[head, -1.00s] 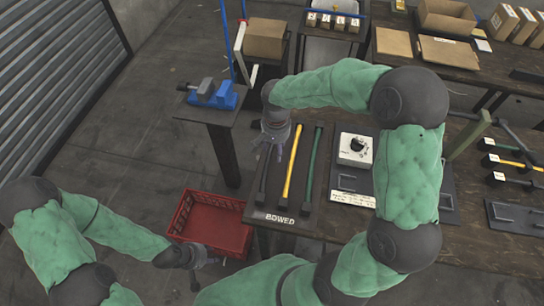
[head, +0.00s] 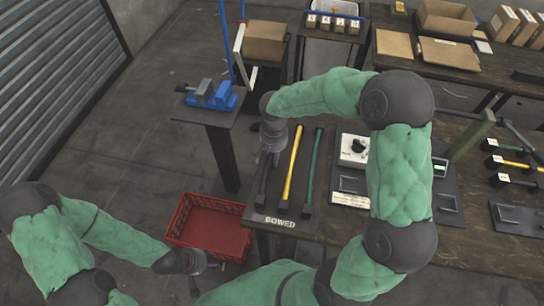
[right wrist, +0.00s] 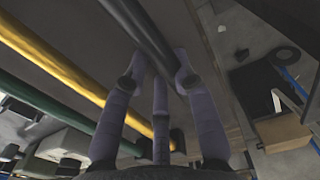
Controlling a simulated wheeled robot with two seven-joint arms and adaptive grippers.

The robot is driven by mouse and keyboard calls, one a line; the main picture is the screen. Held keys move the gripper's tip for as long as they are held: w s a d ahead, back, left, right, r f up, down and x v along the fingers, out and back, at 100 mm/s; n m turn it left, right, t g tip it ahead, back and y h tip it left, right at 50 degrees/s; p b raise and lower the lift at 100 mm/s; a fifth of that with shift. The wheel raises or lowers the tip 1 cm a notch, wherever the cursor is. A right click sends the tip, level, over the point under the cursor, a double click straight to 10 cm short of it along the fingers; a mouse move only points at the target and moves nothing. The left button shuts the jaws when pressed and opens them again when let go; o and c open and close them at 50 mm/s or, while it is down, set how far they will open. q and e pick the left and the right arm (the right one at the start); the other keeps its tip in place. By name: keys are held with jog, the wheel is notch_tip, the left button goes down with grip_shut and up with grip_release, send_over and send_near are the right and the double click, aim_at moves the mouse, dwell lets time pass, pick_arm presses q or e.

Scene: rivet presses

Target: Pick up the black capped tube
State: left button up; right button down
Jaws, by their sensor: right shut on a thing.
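The black capped tube (head: 263,186) lies at the left of the "BOWED" board, its near end showing in the head view. My right gripper (head: 268,160) is down over its middle and hides part of it. In the right wrist view, the dark tube (right wrist: 138,25) runs between the fingertips of my right gripper (right wrist: 160,72), which is shut on it. I cannot tell whether the tube is clear of the board. My left gripper (head: 205,279) hangs low at the front left, fingers apart and empty.
A yellow tube (head: 293,165) and a green tube (head: 313,165) lie parallel to the right on the board (head: 290,226). A red crate (head: 208,227) is on the floor at left. A blue vise (head: 212,95) stands on a small stand.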

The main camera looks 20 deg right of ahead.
jog(key=shift+r+p, duration=0.35)
jog(key=shift+r, duration=0.2)
notch_tip(320, 180, up, 2)
jog(key=shift+r+p, duration=0.1)
jog(key=shift+p, duration=0.55)
jog(key=s+a+r+p, duration=0.2)
jog(key=s+r, duration=0.2)
jog(key=s, duration=0.2)
jog(key=s+a+r+p, duration=0.2)
jog(key=s+r, duration=0.3)
jog(key=s, duration=0.2)
jog(key=shift+r, duration=0.25)
